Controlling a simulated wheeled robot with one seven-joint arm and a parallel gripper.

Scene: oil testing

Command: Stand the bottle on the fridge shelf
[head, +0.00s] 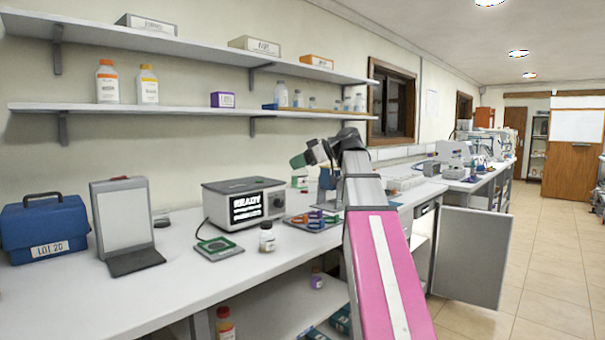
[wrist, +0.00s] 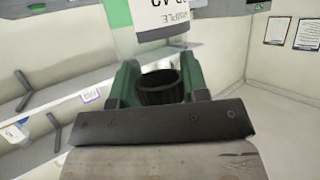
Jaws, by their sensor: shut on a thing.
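My gripper (wrist: 160,78) shows its two green fingers in the wrist view, closed on either side of a bottle's black cap (wrist: 160,90). In the head view my pink arm reaches over the counter, and the gripper (head: 299,160) is small and partly hidden by my wrist. The held bottle is not clear there. A low unit with a grey door standing open (head: 470,255), apparently the fridge, is right of my arm; its inside is mostly hidden.
The white counter (head: 170,290) holds a blue case (head: 45,228), a tablet stand (head: 122,220), a "READY" device (head: 243,203), a small bottle (head: 267,237) and a tray (head: 312,220). Wall shelves (head: 180,106) hang above. Open floor (head: 550,240) lies to the right.

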